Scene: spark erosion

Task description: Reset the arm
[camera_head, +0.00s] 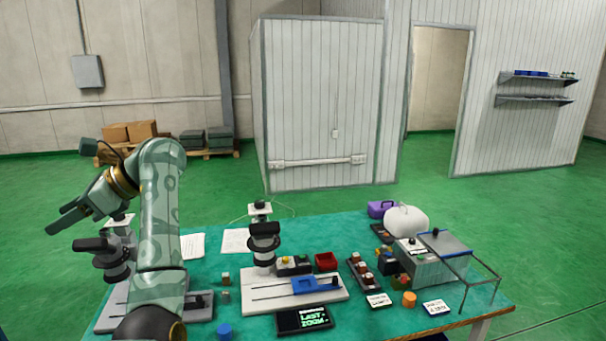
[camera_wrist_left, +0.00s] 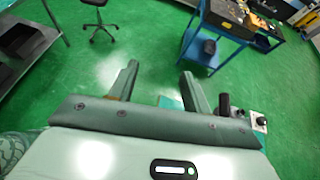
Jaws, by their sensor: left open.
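My left arm (camera_head: 160,220) rises from the bottom left in the head view and bends at the top. Its left gripper (camera_head: 62,218) points left and down, raised near the table's left end. In the head view the arm hides part of a microscope-like device (camera_head: 112,262) at the table's left. My right gripper does not show.
The teal table (camera_head: 225,290) holds a second microscope-like device (camera_head: 264,245), a black display (camera_head: 304,319), a red bin (camera_head: 326,262), a blue cylinder (camera_head: 225,330) and a grey box (camera_head: 425,268). The wrist view shows a blue cart (camera_wrist_left: 212,48) and a stool (camera_wrist_left: 97,20), with open floor between.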

